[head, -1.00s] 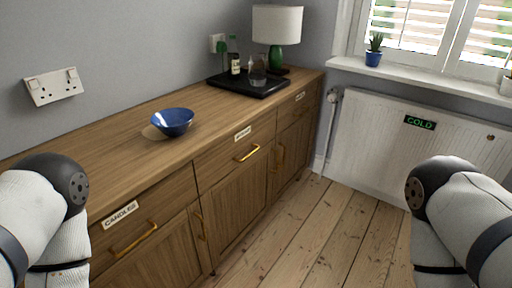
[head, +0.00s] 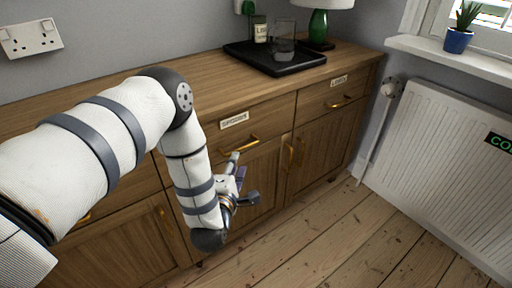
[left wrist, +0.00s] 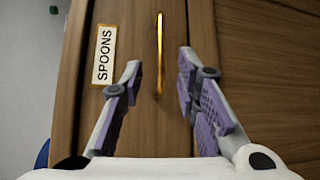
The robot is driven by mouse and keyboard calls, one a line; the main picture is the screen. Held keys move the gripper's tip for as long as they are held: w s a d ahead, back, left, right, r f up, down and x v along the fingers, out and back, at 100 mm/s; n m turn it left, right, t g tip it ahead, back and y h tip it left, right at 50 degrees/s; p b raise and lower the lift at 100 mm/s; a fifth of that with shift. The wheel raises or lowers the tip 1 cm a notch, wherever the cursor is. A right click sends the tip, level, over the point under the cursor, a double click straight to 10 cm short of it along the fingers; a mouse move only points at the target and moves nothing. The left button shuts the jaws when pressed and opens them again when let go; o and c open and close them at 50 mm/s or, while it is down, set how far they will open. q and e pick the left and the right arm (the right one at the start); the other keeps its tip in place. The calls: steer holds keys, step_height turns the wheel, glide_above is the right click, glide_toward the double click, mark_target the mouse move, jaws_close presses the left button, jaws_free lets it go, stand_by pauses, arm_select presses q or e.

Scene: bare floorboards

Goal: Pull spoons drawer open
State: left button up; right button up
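The spoons drawer (head: 270,116) is the middle drawer of the wooden sideboard and looks shut. Its label (left wrist: 104,55) reads SPOONS in the left wrist view. Its gold bar handle (head: 235,144) also shows in the left wrist view (left wrist: 159,55), upright there. My left gripper (head: 245,177) is open and empty, just in front of the drawer and slightly below the handle in the head view. In the left wrist view its fingers (left wrist: 158,62) appear on either side of the handle's line; I cannot tell whether they touch it. My right gripper is out of view.
A black tray (head: 250,58) with a bottle and glass stands on the sideboard top (head: 215,88). A lamp (head: 318,25) stands behind it. A radiator (head: 440,140) is at the right. The floorboards (head: 330,240) in front are clear.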

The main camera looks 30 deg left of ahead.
mark_target(243, 147)
arm_select(q)
steer(key=b+x, duration=0.1)
steer(key=x, duration=0.8)
steer(key=shift+w+a+f, duration=0.1)
steer(key=shift+w+f, duration=0.05)
steer(key=shift+c, duration=0.6)
jaws_close()
